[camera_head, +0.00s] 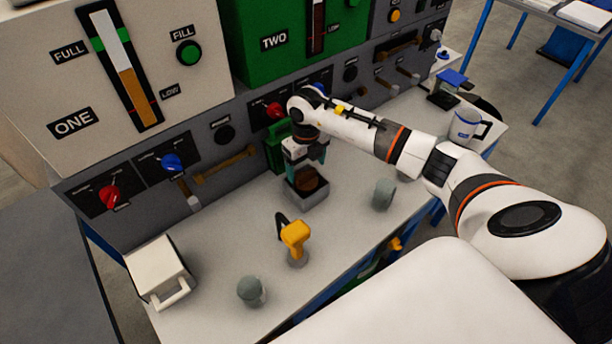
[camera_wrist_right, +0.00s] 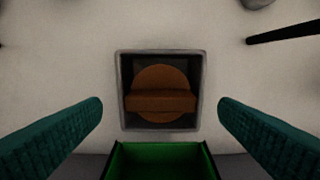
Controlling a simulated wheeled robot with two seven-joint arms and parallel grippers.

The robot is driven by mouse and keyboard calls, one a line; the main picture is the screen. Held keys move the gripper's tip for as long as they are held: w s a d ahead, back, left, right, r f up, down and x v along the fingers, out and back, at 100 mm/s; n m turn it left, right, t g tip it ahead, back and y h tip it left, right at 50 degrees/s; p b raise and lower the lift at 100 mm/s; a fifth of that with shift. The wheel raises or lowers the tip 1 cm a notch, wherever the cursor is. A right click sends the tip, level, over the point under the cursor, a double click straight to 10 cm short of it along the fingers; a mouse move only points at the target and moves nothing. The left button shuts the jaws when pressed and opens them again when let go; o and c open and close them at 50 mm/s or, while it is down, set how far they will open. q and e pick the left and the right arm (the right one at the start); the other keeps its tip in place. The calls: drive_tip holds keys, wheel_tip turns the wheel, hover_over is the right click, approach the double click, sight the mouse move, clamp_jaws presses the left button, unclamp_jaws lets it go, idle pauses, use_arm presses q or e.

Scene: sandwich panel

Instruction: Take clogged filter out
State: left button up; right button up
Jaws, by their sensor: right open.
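A brown round filter (camera_wrist_right: 161,78) with a raised bar across it lies inside a square grey open box (camera_wrist_right: 122,92). In the head view, the filter (camera_head: 308,181) and box (camera_head: 309,200) are on the white counter in front of the panel. My right gripper (camera_head: 306,163) is directly above the box, pointing down. In the right wrist view its teal fingers (camera_wrist_right: 160,104) are spread wide on either side of the box, with nothing between them. The filter appears apart from the fingers. My left gripper is not in view.
A green open housing (camera_wrist_right: 160,160) at the panel (camera_head: 222,132) is close to the gripper. A yellow-handled tool (camera_head: 295,236), grey mugs (camera_head: 251,291) (camera_head: 383,194) and a white box with a handle (camera_head: 157,267) stand on the counter (camera_head: 220,240). Free counter lies left of the grey box.

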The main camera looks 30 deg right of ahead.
sight(306, 184)
drive_tip(key=shift+f, duration=1.15)
drive_tip(key=c, duration=1.4)
